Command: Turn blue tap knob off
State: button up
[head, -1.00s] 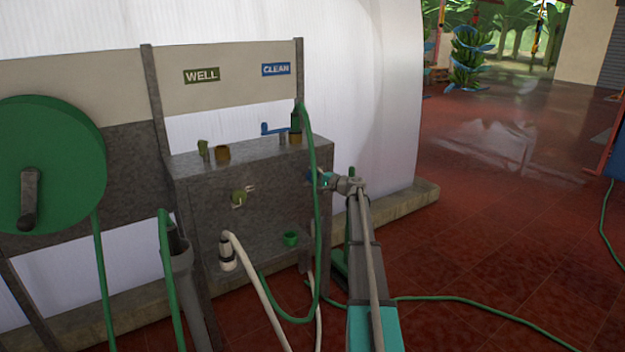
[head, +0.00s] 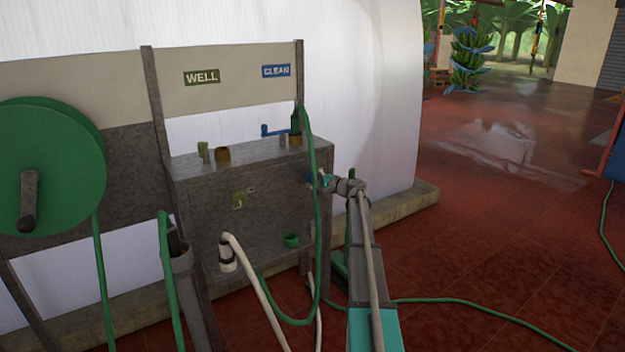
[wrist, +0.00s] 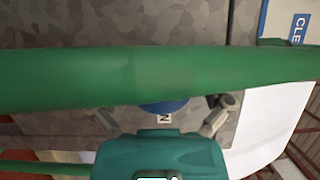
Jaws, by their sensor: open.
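The blue tap knob (head: 311,181) sits on the right part of the grey panel's front, below the blue CLEAN sign (head: 276,70). My gripper (head: 324,182) is right at it, partly behind the green hose in the head view. In the wrist view, the knob (wrist: 163,106) shows as a blue curve between my open fingers (wrist: 163,118), mostly hidden by the hose and the teal gripper body. I cannot tell whether the fingers touch it.
A green hose (head: 311,150) hangs down past the knob and crosses the wrist view (wrist: 150,80). A hose reel (head: 60,160) stands at far left. Floor to the right is mostly clear.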

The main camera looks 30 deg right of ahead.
jog(key=v, duration=1.2)
dwell(0.6)
jog(key=s+a+f+n+g, duration=0.2)
jog(key=a+f+g, duration=0.15)
jog(key=a, duration=0.75)
jog(key=s+a+f+n+g, duration=0.1)
jog(key=a+f+n+g, duration=0.25)
jog(key=a, duration=0.75)
jog(key=s+a+f+n+g, duration=0.2)
jog(key=a+f, duration=0.2)
jog(key=a, duration=0.7)
jog(key=s+a+f+n+g+h, duration=0.3)
jog(key=s+a+f+g, duration=0.1)
jog(key=s+a, duration=0.6)
jog(key=s+a+f+n+g+h, duration=0.35)
jog(key=s+a, duration=0.45)
jog(key=s, duration=0.4)
notch_tip(320, 180, up, 34)
jog(key=p, duration=3.4)
jog(key=shift+a, duration=0.2)
jog(key=shift+s+h, duration=0.1)
jog(key=shift+h, duration=0.15)
